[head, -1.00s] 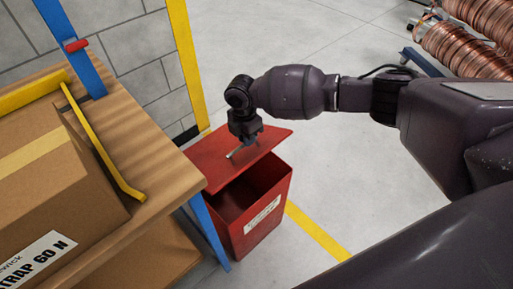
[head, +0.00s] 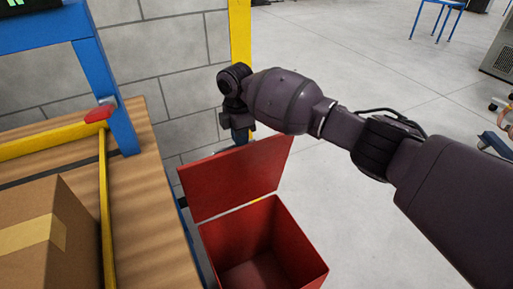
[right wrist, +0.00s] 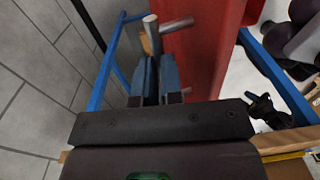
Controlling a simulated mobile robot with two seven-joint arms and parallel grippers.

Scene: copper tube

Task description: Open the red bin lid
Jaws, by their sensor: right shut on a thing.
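The red bin (head: 292,236) stands on the floor beside the wooden workbench, and I see down into its open top. Its red lid (head: 232,178) is tilted up steeply along the bin's back edge. My right gripper (head: 240,138) is at the lid's upper edge, on its far side. In the right wrist view its blue fingers (right wrist: 158,78) are shut on the lid's metal handle (right wrist: 174,24), beside the red lid panel (right wrist: 205,60). A small dark shape (right wrist: 268,110) at the right of that view may be my left gripper; its jaws are unclear.
The workbench (head: 150,190) with a cardboard box (head: 35,235), yellow rails and a blue post (head: 108,90) is close at left. A grey block wall (head: 165,60) with a yellow edge is behind the lid. Open floor (head: 350,60) lies to the right.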

